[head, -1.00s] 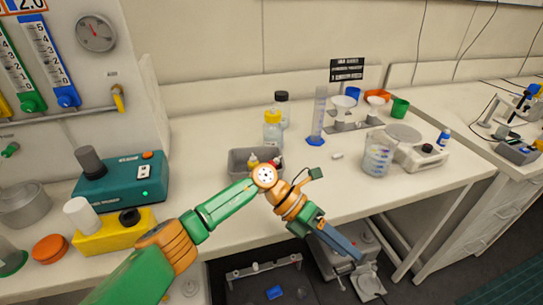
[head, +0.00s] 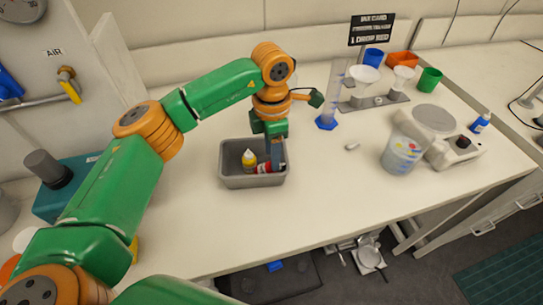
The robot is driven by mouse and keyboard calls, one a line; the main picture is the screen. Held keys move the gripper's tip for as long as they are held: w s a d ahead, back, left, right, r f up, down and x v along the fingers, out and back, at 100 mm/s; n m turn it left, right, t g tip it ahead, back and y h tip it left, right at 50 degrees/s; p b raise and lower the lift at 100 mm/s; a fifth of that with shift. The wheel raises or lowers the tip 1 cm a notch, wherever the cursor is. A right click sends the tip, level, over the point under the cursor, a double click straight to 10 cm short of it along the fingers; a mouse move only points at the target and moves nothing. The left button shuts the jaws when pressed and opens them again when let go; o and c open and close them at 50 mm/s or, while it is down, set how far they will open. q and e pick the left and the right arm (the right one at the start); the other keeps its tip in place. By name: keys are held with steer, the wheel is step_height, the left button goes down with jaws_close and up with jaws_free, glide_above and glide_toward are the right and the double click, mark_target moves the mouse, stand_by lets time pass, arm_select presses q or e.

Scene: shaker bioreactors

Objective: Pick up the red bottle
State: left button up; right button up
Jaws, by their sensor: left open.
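The red bottle (head: 264,168) lies in a small grey bin (head: 238,181) on the bench, and only part of it shows. A bottle with a yellow top (head: 249,160) is beside it on the left in the bin. My left gripper (head: 278,158) points down over the right part of the bin, its fingers at the red bottle and hiding part of it. It is open. Whether the fingers touch the bottle or stand around it, I cannot tell. My right gripper is not in view.
A blue-footed graduated cylinder (head: 329,108) stands right of the bin. A beaker (head: 402,150) and a white balance-like device (head: 456,150) are farther right. The bench in front of the bin is clear.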

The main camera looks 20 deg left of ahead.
arm_select(q)
steer(key=shift+s+f+p, duration=0.55)
steer(key=shift+s+f, duration=0.35)
steer(key=f, duration=0.1)
steer(key=w+f, duration=0.2)
steer(key=shift+w+a+f, duration=0.15)
steer(key=shift+a+f, duration=0.2)
steer(key=shift+f, duration=0.05)
steer(key=shift+s+d+r, duration=0.1)
steer(key=shift+s+r, duration=0.1)
steer(key=shift+s, duration=0.05)
steer(key=shift+c, duration=1.3)
steer(key=shift+s+d, duration=0.1)
steer(key=c, duration=0.3)
jaws_close()
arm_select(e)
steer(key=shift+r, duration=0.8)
